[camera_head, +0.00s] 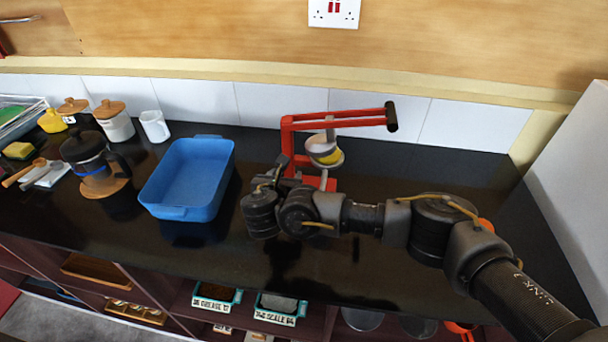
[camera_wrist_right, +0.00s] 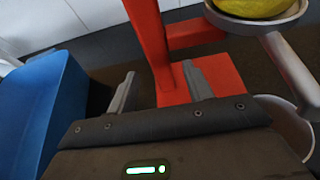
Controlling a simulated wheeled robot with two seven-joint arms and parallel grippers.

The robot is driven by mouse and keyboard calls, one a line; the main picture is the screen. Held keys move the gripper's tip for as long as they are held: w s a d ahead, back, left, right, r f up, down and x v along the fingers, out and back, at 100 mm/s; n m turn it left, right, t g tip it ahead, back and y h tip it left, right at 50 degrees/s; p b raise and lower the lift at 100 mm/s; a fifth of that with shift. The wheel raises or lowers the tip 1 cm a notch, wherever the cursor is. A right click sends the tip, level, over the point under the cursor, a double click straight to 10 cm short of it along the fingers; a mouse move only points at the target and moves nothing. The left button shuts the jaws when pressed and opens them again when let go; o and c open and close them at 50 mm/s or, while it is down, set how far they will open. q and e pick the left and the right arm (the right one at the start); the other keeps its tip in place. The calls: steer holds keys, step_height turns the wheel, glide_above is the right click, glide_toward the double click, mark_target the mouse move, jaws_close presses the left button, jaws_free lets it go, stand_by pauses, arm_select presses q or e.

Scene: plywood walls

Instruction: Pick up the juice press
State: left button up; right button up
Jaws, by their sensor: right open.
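The juice press (camera_head: 340,120) is a red frame with a long lever, a black handle end and a small round cup holding something yellow. It stands upright on the black counter near the back wall. My right arm reaches in from the right, and its gripper (camera_head: 278,180) is in front of the press's left side, partly hiding its base. In the right wrist view the red post and base (camera_wrist_right: 160,60) lie just beyond and between the two fingertips of my right gripper (camera_wrist_right: 162,88). The fingers are apart, and I cannot tell whether they touch the press. My left gripper does not show.
A blue tub (camera_head: 190,175) stands just left of my right gripper. Further left are a French press (camera_head: 90,160), a white mug (camera_head: 154,126) and lidded jars (camera_head: 113,120). Shelves with boxes (camera_head: 280,305) lie below the counter's front edge. A white panel (camera_head: 575,180) bounds the right.

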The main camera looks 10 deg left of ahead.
mark_target(288, 170)
steer(key=shift+x, duration=2.65)
jaws_close()
steer(key=shift+r, duration=0.15)
